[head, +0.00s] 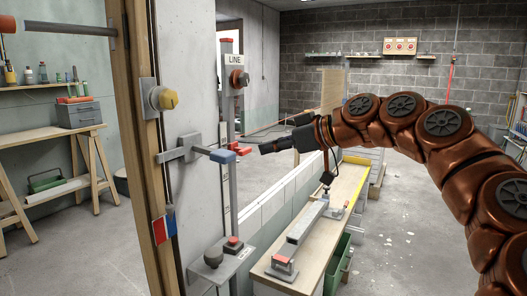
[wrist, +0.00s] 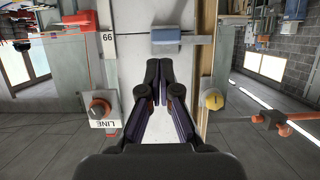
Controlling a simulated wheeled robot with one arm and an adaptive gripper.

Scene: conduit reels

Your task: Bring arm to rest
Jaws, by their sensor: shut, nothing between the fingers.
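My gripper (head: 262,148) is at the end of my copper-coloured arm, which reaches in from the right in the head view. In the wrist view the two dark fingers of my gripper (wrist: 159,65) meet at their tips, shut and empty. In the head view the fingertips point left, close to a red-tipped lever (head: 240,149) and a blue-handled lever (head: 222,156). I cannot tell whether they touch. The blue handle (wrist: 180,37) shows just beyond the fingertips in the wrist view.
A wooden post (head: 137,130) carries a yellow knob (head: 165,99). A narrow workbench (head: 310,250) with a metal bar stands below my arm. Another bench (head: 50,140) stands at the left. The floor at the right is open.

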